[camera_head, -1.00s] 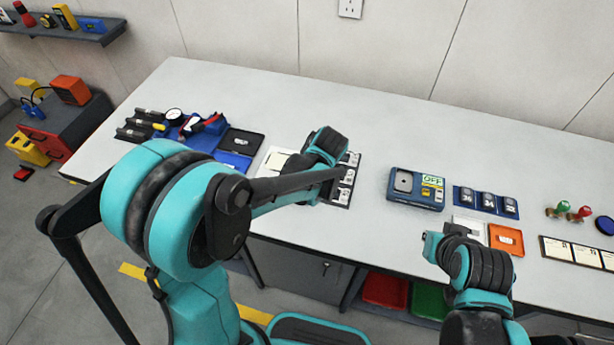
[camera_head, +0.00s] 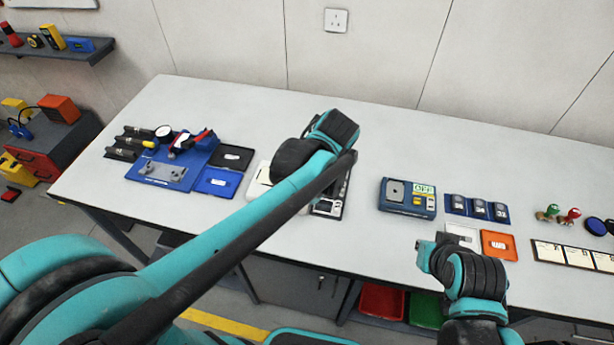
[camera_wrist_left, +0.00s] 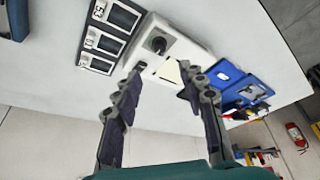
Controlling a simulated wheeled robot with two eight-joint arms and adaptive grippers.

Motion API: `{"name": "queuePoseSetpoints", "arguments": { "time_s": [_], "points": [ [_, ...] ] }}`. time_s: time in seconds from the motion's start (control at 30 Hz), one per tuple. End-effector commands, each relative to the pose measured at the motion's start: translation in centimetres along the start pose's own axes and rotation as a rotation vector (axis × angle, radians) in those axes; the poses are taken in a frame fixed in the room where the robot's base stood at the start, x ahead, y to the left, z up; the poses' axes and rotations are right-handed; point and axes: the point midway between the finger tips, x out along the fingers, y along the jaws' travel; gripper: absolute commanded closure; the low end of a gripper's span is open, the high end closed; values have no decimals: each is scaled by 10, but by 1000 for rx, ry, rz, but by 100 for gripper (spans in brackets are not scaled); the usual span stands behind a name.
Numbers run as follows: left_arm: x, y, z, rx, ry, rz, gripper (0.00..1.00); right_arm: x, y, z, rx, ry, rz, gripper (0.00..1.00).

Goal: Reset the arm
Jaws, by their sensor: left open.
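My left arm (camera_head: 240,215) reaches in from the left over the bench, with its wrist (camera_head: 325,140) above the white device. The fingers are hidden in the head view. In the left wrist view my left gripper (camera_wrist_left: 160,78) is open and empty, its fingers spread either side of the white device (camera_wrist_left: 170,45) with a black knob. I cannot tell the gap between them.
The bench (camera_head: 300,100) holds a blue fixture tray (camera_head: 160,172) at left, a blue meter box (camera_head: 408,197), an orange tray (camera_head: 498,245) and stamps (camera_head: 560,212) at right. A panel with displays (camera_wrist_left: 105,35) lies beside the white device. The back of the bench is clear.

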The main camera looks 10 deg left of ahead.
Motion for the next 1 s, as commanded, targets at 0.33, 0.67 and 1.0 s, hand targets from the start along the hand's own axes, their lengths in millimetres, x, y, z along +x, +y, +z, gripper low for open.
{"name": "queuePoseSetpoints", "arguments": {
  "time_s": [0.33, 0.67, 1.0],
  "points": [
    [0, 0, 0, 0, 0, 0, 59, 0, 0, 0, 0, 0, 0, 100],
    [-6, -32, 2, 114, -11, 68, 59, 1, 0, 1, 0, 0, 0, 100],
    [-11, -117, 31, 516, 107, 310, 59, 4, 0, 2, 0, 0, 0, 100]
  ]
}}
